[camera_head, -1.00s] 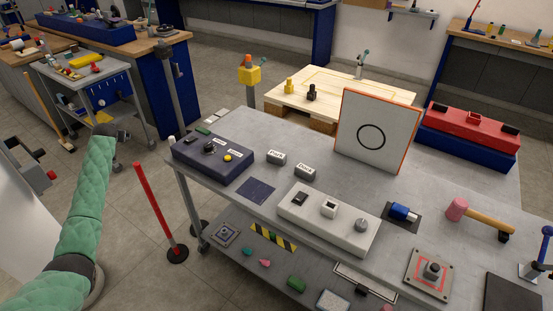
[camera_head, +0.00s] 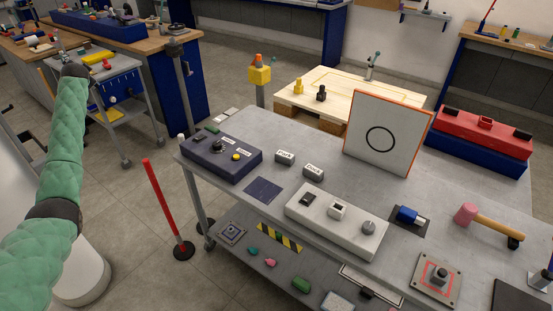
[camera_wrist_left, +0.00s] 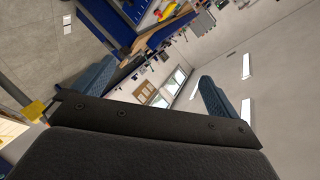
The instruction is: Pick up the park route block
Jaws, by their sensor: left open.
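Two small grey blocks with white labels lie on the grey cart top in the head view, a left one (camera_head: 285,157) and a right one (camera_head: 313,171). The lettering is too small to tell for certain which is the park route block. My left arm rises at the left of the head view, well away from both blocks, and its gripper is not clearly seen there. In the left wrist view my left gripper (camera_wrist_left: 156,76) is open, with its two blue-grey fingers wide apart and nothing between them. My right gripper is in neither view.
A dark control box (camera_head: 221,156) and a white panel (camera_head: 333,222) flank the blocks. A framed board with a circle (camera_head: 390,110) stands behind them. A red post (camera_head: 166,205) stands on the floor between my left arm and the cart.

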